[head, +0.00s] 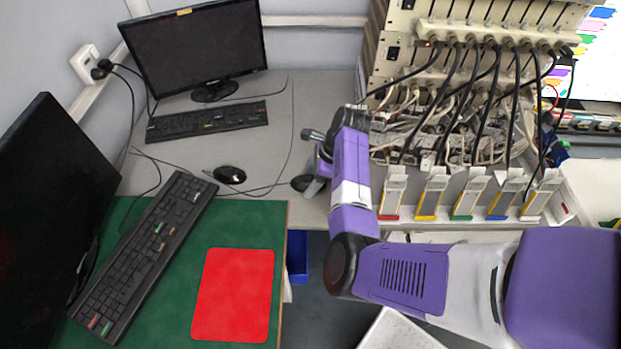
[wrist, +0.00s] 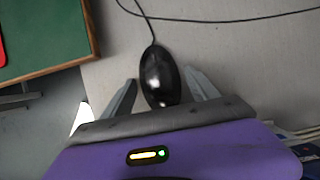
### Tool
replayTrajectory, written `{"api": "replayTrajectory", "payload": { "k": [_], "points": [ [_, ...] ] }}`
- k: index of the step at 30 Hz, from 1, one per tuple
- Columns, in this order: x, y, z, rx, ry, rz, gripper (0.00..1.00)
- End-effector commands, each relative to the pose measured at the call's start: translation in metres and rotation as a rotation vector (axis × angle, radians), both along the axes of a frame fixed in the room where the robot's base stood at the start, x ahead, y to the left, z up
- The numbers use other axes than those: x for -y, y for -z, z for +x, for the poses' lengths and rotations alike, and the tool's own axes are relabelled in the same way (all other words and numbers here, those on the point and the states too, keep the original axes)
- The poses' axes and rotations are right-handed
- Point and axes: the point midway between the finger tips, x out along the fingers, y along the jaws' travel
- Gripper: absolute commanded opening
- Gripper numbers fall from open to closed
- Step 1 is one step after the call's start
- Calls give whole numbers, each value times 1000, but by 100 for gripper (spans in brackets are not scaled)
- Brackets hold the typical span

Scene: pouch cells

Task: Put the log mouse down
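The log mouse, black and glossy, shows in the wrist view (wrist: 160,76) between the fingers of my gripper (wrist: 161,76). Its cable runs away from it over the grey desk. A narrow strip of desk shows between each finger and the mouse, so the fingers look open around it. In the head view the mouse (head: 302,183) is at the front of the grey desk, just left of my gripper (head: 311,188). It looks to be on or very close to the surface; I cannot tell which.
A second black mouse (head: 230,174) lies further left near a keyboard (head: 207,121). A red mat (head: 234,296) lies on the green desk (head: 260,225), beside another keyboard (head: 147,255). A cabled instrument rack (head: 398,22) and several coloured holders (head: 433,192) stand to the right.

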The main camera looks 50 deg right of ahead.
Motion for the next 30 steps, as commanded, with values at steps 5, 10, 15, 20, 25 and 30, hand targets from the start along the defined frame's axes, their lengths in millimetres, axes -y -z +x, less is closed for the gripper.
{"api": "replayTrajectory", "payload": {
  "k": [5,10,15,20,25,30],
  "points": [
    [0,0,0,0,0,0,77],
    [0,-1,0,0,0,0,77],
    [3,-14,-3,2,1,-2,77],
    [11,-42,-12,3,2,-4,77],
    [20,-74,-22,4,2,-3,77],
    [26,-99,-31,2,1,-2,77]
  ]
}}
